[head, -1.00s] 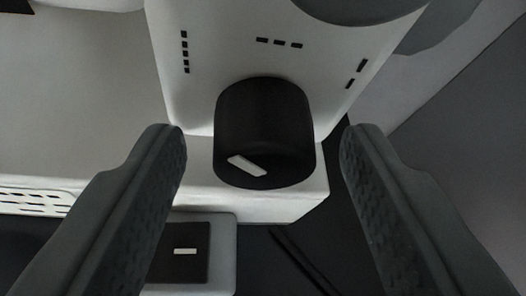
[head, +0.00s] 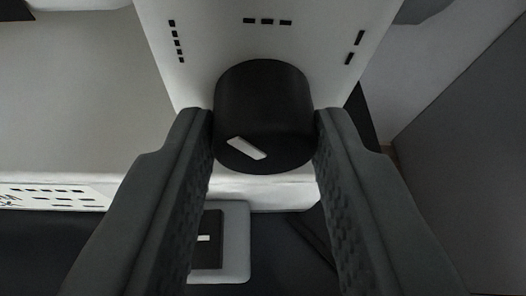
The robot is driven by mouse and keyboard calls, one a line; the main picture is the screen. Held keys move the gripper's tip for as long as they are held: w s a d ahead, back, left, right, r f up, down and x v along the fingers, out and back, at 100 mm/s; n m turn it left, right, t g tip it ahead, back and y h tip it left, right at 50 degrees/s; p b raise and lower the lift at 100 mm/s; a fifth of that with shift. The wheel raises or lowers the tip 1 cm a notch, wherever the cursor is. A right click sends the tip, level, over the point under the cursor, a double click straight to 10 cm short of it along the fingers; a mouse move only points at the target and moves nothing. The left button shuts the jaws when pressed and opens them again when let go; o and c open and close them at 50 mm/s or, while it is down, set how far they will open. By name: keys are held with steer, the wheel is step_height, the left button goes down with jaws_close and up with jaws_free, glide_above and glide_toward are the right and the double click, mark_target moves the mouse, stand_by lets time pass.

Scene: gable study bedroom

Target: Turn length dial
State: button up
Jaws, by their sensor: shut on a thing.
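The length dial is a black round knob (head: 262,105) on the front of a white machine. A white pointer mark (head: 247,148) on its face lies slanted, running from upper left to lower right. Black tick marks (head: 267,21) are printed on the white panel around the knob, to the left, above and to the right. My gripper (head: 264,130) has one finger against each side of the knob and is shut on it. The sides of the knob behind the fingertips are partly hidden.
Below the knob is a grey plate with a dark switch (head: 207,240), partly hidden by my left finger. The machine's white body (head: 70,90) extends left, with a printed label (head: 52,196) low on it. A dark grey surface (head: 475,130) stands at the right.

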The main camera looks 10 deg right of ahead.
steer(key=shift+d+m+y, duration=0.2)
steer(key=shift+m+y, duration=0.9)
steer(key=shift+m, duration=0.3)
steer(key=shift+d+m+y, duration=0.1)
steer(key=shift+m+y, duration=0.5)
steer(key=shift+m, duration=0.3)
steer(key=shift+m+y, duration=0.3)
steer(key=o, duration=1)
steer(key=shift+c, duration=0.2)
steer(key=shift+f, duration=0.1)
steer(key=shift+n+h, duration=0.8)
steer(key=shift+n, duration=0.3)
steer(key=shift+a+n+h, duration=0.2)
steer(key=shift+n+h, duration=0.3)
